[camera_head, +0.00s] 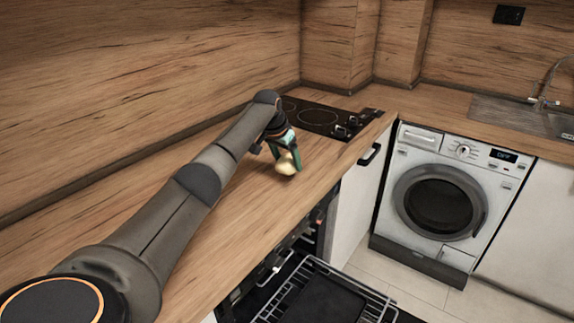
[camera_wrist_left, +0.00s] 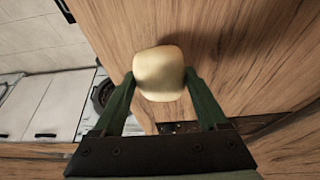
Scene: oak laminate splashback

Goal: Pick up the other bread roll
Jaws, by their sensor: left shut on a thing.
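A pale cream bread roll (camera_head: 287,164) is at my left gripper (camera_head: 284,158), over the wooden worktop (camera_head: 225,215) in front of the hob. In the left wrist view the roll (camera_wrist_left: 159,73) sits between the two green fingers of the left gripper (camera_wrist_left: 160,90), which are shut on its sides. A shadow of the roll falls on the wood beside it. I cannot tell for sure whether the roll touches the worktop. My right gripper is not in view. No second roll shows.
A black hob (camera_head: 318,117) with knobs lies behind the gripper. Below the worktop's front edge an oven is open, with a wire rack (camera_head: 345,290) out. A washing machine (camera_head: 443,195) and a sink (camera_head: 520,115) are at the right. The near worktop is clear beside my arm.

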